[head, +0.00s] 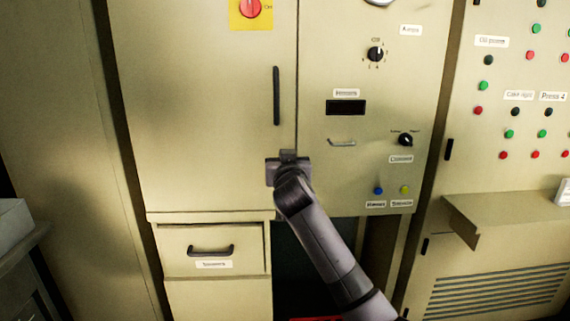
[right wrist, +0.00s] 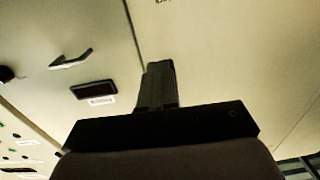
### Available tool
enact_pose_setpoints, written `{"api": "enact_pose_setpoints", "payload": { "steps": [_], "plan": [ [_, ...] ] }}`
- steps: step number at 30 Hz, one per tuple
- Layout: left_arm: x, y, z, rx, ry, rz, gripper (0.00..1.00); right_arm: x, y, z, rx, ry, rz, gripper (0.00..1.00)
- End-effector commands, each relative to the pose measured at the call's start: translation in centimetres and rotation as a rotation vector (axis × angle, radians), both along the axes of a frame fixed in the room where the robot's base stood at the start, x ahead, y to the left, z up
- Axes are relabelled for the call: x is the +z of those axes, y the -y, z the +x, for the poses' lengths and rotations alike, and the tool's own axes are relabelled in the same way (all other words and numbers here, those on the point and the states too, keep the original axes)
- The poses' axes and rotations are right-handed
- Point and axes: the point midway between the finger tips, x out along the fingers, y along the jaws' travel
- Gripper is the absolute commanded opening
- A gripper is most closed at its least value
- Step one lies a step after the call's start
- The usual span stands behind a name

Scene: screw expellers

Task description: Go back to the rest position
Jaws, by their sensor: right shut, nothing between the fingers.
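My right arm comes in from the bottom right of the head view. Its gripper (head: 288,155) is in front of the beige cabinet, near the seam between the left door (head: 200,110) and the right panel (head: 370,100). In the right wrist view the gripper (right wrist: 159,68) is shut and empty, its fingers together and pointing at the cabinet face. I cannot tell whether the fingertips touch the cabinet. My left gripper shows in neither view.
A black vertical handle (head: 276,96) is above the gripper. A drawer (head: 211,250) is at lower left. A shelf (head: 470,215) juts out at right, below a button panel (head: 525,90). A grey surface with a light box (head: 12,222) stands at far left.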

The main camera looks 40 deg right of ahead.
Motion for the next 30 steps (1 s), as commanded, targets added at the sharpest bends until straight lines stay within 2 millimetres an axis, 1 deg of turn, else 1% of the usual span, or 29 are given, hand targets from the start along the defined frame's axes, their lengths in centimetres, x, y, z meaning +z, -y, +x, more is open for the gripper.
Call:
{"api": "enact_pose_setpoints", "payload": {
  "steps": [1,6,15,17,19,20,23,24,26,27,29,30],
  "plan": [
    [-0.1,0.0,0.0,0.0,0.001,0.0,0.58,-0.1,-0.4,-0.5,0.002,0.001,0.0,0.0],
    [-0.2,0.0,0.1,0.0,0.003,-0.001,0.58,0.0,-1.1,-1.5,0.001,0.001,-0.001,0.0],
    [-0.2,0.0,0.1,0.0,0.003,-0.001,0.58,0.0,-1.3,-1.9,0.0,-0.001,-0.001,0.0],
    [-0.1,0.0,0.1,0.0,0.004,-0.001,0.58,-0.3,-1.4,-1.9,0.004,-0.006,-0.002,0.0],
    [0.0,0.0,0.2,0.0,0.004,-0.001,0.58,-1.4,-1.9,-1.9,0.021,-0.027,-0.007,0.0],
    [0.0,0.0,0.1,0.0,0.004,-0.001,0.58,-2.1,-2.2,-2.0,0.034,-0.04,-0.011,0.0],
    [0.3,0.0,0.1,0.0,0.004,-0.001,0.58,-6.0,-4.0,-2.5,0.099,-0.111,-0.027,0.0],
    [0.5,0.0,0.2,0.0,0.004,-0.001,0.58,-8.0,-4.9,-2.9,0.133,-0.145,-0.035,0.0],
    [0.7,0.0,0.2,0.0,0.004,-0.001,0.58,-11.2,-6.5,-3.8,0.189,-0.199,-0.045,0.0],
    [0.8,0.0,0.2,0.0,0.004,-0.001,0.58,-13.3,-7.5,-4.5,0.228,-0.234,-0.05,0.0],
    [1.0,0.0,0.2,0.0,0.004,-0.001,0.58,-16.2,-9.0,-5.9,0.284,-0.282,-0.053,0.0],
    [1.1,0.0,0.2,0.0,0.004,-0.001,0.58,-18.1,-10.1,-6.9,0.321,-0.313,-0.054,0.0]
  ]
}}
